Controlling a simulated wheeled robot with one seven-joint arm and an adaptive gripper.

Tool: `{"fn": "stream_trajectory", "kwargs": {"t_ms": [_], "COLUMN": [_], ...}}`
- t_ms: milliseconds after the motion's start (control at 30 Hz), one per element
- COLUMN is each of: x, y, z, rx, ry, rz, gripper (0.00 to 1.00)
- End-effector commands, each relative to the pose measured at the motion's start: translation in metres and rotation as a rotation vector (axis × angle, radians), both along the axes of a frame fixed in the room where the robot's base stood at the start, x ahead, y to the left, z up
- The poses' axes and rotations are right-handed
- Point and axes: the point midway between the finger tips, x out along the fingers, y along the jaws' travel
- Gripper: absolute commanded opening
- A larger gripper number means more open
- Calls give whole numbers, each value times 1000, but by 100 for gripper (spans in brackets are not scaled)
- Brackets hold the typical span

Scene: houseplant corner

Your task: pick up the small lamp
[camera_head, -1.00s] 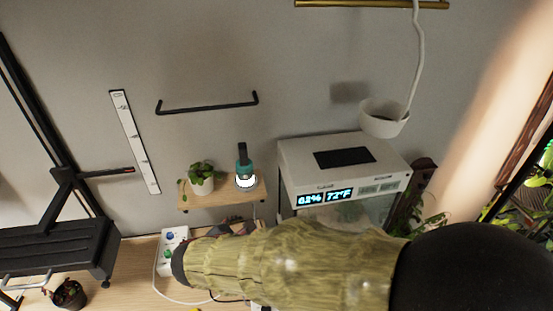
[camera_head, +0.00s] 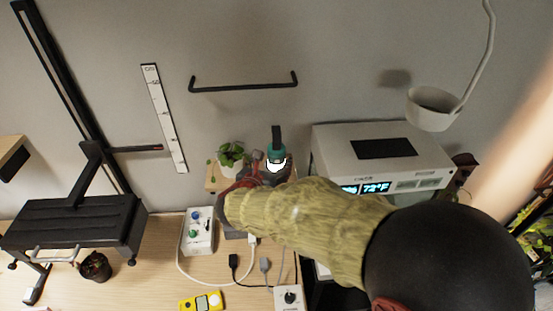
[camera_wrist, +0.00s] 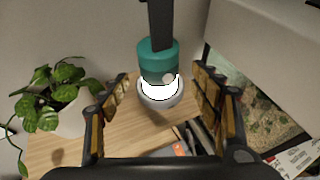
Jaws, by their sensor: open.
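The small lamp (camera_head: 276,148) is teal with a dark upright top and a glowing white lower part. It stands on a small wooden shelf (camera_head: 211,184) against the wall. In the wrist view the lamp (camera_wrist: 157,58) is upright, just beyond and roughly centred between my fingertips. My gripper (camera_wrist: 160,88) is open and empty, with one gold-padded finger on each side of the lamp's line. In the head view my gripper (camera_head: 262,169) is in front of the shelf and covers part of it. Contact with the lamp cannot be seen.
A potted plant (camera_wrist: 68,105) stands close left of the lamp. A white box with a display (camera_head: 375,150) is close on the right. A black wall bar (camera_head: 244,88) is above. A power strip (camera_head: 198,231) and cables lie on the table below.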

Motion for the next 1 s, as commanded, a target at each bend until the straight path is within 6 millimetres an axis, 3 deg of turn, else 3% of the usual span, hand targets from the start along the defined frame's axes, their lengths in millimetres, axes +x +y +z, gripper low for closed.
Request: {"fn": "stream_trajectory", "kwargs": {"t_ms": [200,467,1000], "x": [27,30,30], "y": [-10,-11,-11], "z": [-14,-13,-13], "rx": [1,1,1], "ry": [1,0,0], "rz": [-2,0,0], "gripper": [63,63,33]}}
